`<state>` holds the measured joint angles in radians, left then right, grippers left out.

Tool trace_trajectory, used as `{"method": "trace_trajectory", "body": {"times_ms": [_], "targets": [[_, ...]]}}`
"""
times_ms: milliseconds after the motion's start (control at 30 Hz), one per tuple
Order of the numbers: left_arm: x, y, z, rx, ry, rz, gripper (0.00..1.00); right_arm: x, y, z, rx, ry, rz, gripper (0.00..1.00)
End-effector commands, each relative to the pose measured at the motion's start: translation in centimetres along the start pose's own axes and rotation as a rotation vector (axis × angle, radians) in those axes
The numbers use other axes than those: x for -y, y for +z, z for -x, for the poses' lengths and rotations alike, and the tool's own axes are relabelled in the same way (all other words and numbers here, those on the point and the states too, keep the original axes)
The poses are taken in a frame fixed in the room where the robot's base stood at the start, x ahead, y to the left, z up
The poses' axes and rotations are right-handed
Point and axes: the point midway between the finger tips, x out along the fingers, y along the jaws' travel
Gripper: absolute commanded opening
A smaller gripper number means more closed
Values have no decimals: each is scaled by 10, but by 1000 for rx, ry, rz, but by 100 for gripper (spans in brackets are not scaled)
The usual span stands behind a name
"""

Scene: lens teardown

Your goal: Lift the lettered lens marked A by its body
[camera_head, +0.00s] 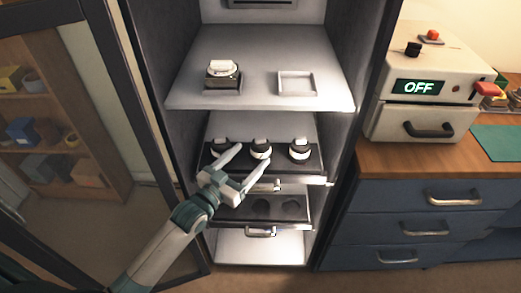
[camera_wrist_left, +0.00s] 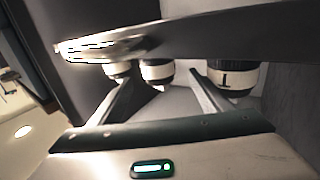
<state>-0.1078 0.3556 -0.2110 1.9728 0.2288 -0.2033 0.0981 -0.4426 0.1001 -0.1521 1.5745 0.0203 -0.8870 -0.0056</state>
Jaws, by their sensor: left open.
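Three dark lenses with pale bands stand in a row on a black pull-out tray (camera_head: 222,170) in the open cabinet: a left lens (camera_head: 220,145), a middle lens (camera_head: 261,148) and a right lens (camera_head: 299,149). I cannot read which is marked A. In the left wrist view, one lens (camera_wrist_left: 233,77) bears a dark mark that I cannot identify, and two others (camera_wrist_left: 117,70) (camera_wrist_left: 157,72) show smaller. My left gripper (camera_head: 253,155) is open in front of the left and middle lenses, its fingers spread, with no lens visibly held. My right gripper is not in view.
A shelf above (camera_head: 250,102) holds a lens-like item on a dark block (camera_head: 223,77) and an empty square tray (camera_head: 297,83). A lower drawer (camera_head: 235,208) has round recesses. Cabinet walls flank the tray closely. A machine reading OFF (camera_head: 419,87) stands on the right counter.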

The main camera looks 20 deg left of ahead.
Motion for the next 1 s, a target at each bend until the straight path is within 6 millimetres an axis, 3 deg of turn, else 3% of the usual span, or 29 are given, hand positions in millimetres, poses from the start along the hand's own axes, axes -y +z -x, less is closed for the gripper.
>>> {"method": "trace_trajectory", "body": {"times_ms": [100, 300, 767, 1000], "targets": [[0, -1, -22, -2, -1, 0, 71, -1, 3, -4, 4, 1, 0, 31], [0, 0, -45, 0, 0, 0, 71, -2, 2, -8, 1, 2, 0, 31], [0, 0, -51, 0, 0, -1, 71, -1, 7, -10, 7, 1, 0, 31], [-2, 2, -72, 0, 0, 1, 71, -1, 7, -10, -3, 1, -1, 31]]}}
